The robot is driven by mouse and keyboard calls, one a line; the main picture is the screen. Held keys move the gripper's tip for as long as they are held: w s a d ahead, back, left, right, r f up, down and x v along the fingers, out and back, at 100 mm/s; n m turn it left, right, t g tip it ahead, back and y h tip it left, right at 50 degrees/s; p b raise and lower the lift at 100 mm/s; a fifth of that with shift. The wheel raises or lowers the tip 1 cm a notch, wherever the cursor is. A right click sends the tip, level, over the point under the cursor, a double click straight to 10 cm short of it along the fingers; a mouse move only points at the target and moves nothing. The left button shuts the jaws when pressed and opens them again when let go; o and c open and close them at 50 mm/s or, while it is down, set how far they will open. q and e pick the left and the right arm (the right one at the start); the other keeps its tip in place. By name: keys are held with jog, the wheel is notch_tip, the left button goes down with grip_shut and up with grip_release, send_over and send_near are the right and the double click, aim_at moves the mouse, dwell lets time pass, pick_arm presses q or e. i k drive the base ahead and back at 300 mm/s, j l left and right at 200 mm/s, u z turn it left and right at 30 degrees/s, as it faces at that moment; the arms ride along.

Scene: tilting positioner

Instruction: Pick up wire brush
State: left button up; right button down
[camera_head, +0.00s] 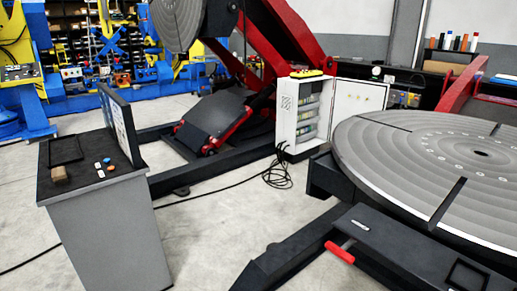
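A tool with a red handle (340,253) lies at the near edge of the dark beam at lower centre right. A short grey part reaches from the handle onto the beam. It may be the wire brush, but it is too small to tell, and no bristles show. A small brown block (60,174) lies on the dark top of the grey console at left. Neither gripper shows in this view.
The grey console (110,235) bears a black frame, small coloured items and an upright panel (120,122). A large round turntable (440,165) fills the right. An open white cabinet (300,115) stands behind, with black cables (278,177) on the floor. Floor between console and beam is mostly clear.

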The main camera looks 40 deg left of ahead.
aim_at(59, 176)
jog(key=u, duration=2.75)
jog(key=i+z, duration=0.1)
jog(key=i, duration=0.25)
jog(key=i+j+z, duration=0.1)
jog(key=i, duration=0.3)
